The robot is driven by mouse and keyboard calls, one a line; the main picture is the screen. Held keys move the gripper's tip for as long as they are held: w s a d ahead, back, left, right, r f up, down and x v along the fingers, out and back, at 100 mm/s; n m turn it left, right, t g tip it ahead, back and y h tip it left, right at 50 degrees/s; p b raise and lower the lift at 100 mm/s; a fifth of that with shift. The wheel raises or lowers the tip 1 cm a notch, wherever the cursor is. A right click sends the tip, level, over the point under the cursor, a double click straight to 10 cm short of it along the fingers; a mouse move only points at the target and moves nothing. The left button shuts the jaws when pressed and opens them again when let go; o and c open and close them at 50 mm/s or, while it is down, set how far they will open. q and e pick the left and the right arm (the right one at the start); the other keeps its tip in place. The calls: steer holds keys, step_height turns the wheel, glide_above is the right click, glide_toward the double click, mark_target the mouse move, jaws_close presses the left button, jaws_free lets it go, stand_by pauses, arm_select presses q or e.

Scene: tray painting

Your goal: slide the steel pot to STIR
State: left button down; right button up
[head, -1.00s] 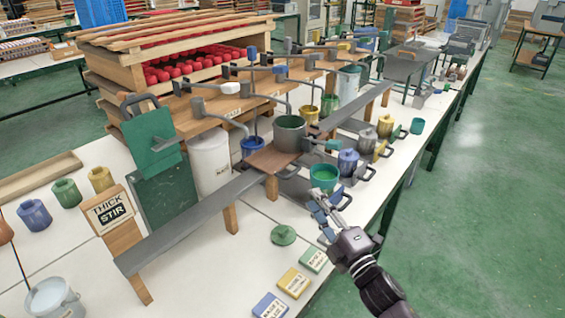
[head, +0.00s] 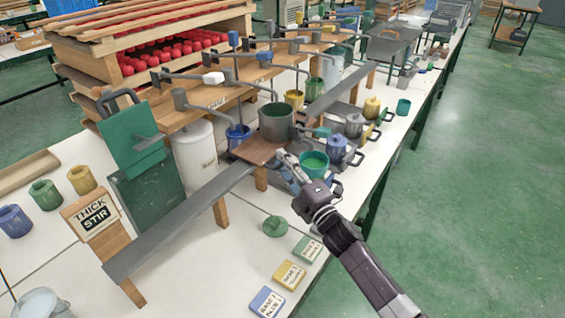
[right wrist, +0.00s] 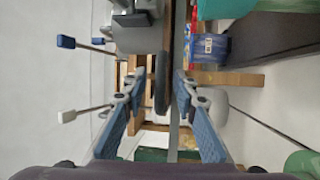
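The steel pot (head: 276,124), grey with green contents, stands upright on the brown middle section (head: 257,152) of a long raised rail. The STIR lettering is on a THICK/STIR sign (head: 92,216) at the rail's lower left end. My right gripper (head: 284,160) is at the near side of the pot, just below it and beside a green cup (head: 314,164). In the right wrist view the fingers (right wrist: 159,78) are spread, with a dark upright bar between them. I cannot tell whether that bar is the pot's handle, and no contact shows. My left gripper is not in view.
The grey rail (head: 178,222) slopes to the lower left and is bare. A green lid (head: 275,226) and several labelled cards (head: 289,275) lie on the white table. Lidded blue and grey pots (head: 337,146) stand right of the steel pot. Swing arms (head: 205,106) overhang behind the rail.

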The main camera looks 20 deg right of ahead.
jaws_close()
stand_by(0.5)
